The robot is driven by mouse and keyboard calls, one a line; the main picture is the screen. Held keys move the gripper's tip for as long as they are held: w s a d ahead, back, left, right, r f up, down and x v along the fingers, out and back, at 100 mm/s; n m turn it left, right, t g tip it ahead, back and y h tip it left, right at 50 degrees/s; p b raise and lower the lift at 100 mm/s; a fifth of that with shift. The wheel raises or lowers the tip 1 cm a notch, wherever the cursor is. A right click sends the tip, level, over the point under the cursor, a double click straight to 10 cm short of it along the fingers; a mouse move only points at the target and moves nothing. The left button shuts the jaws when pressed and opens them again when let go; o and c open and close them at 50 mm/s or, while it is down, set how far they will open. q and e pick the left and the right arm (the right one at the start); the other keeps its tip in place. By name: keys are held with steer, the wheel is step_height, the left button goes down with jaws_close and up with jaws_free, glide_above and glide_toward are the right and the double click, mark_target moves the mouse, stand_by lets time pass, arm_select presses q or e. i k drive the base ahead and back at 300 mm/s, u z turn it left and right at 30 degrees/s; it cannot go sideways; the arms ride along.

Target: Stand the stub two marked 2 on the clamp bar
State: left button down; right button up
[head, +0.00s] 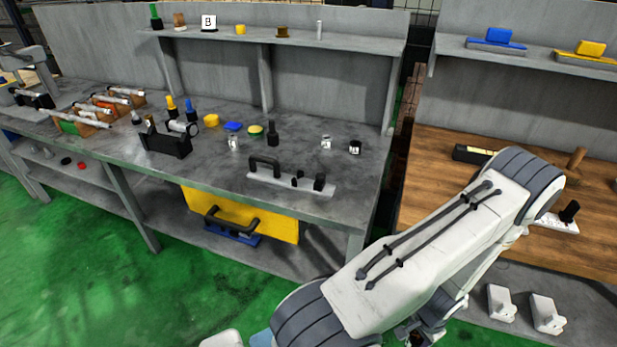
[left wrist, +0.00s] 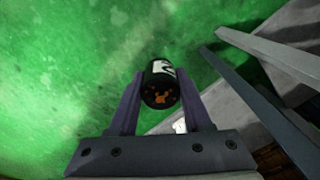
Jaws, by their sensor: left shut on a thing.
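In the left wrist view my left gripper (left wrist: 160,100) is shut on a small black stub (left wrist: 160,92) with a white label. A dark mark shows on the label, but only in part, so I cannot read it surely. Its end face has orange marks. The stub is over green floor, away from any bench top. In the head view a pale bar with a black handle (head: 290,180), which looks like the clamp bar, lies near the grey bench's front edge. Small black pieces stand at its right end. My right gripper is not clearly in view.
Small labelled stubs (head: 326,142) stand on the grey bench (head: 200,190) behind the bar. A black vise-like block (head: 167,142) is to its left. A wooden bench (head: 425,185) is at right, partly hidden by my white arm. A gap separates the benches.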

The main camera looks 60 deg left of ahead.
mark_target(306, 183)
steer(key=u, duration=1.45)
